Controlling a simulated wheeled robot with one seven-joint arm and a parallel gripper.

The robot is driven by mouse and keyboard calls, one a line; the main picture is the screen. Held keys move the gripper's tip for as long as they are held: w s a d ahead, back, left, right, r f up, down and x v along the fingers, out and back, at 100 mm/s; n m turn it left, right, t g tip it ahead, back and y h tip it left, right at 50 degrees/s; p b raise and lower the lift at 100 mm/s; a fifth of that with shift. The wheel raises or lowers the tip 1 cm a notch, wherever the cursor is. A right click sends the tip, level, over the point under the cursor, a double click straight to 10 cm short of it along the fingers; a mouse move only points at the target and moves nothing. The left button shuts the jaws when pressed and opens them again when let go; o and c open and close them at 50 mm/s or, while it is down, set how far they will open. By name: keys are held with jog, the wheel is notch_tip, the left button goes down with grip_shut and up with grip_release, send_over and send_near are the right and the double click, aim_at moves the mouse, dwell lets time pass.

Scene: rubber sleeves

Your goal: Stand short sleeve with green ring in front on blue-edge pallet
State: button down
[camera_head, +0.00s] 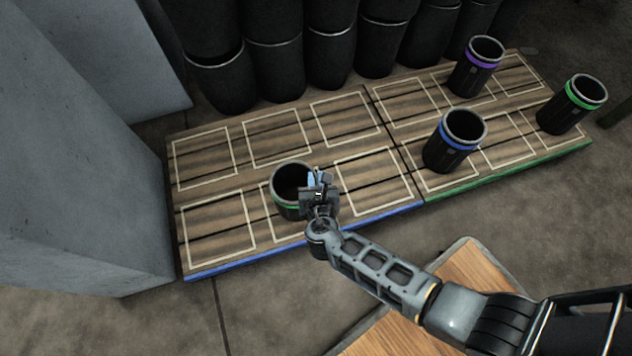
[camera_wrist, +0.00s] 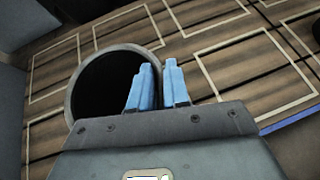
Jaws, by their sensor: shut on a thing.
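A short black sleeve with a green ring (camera_head: 288,207) is upright at the front middle square of the blue-edge pallet (camera_head: 205,272). My gripper (camera_head: 318,180) is shut on the sleeve's right wall at the rim. In the wrist view the sleeve's round mouth (camera_wrist: 88,78) opens to the left of the blue fingers (camera_wrist: 155,85), which pinch its rim. My gripper hides part of the sleeve's right side. I cannot tell whether its base touches the boards.
The green-edge pallet (camera_head: 470,188) on the right holds a blue-ring sleeve (camera_head: 450,150), a purple-ring sleeve (camera_head: 474,72) and another green-ring sleeve (camera_head: 564,112). Tall black sleeves (camera_head: 275,65) stand behind. A grey block (camera_head: 80,170) stands left. The blue-edge pallet's other squares are bare.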

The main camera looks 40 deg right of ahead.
jog(key=shift+w+f, duration=0.1)
jog(key=shift+f, duration=0.05)
jog(key=shift+f, duration=0.1)
jog(key=c, duration=1.1)
grip_release()
jog(key=shift+r, duration=0.2)
jog(key=p+v, duration=0.5)
jog(key=v, duration=0.7)
jog(key=shift+f, duration=0.15)
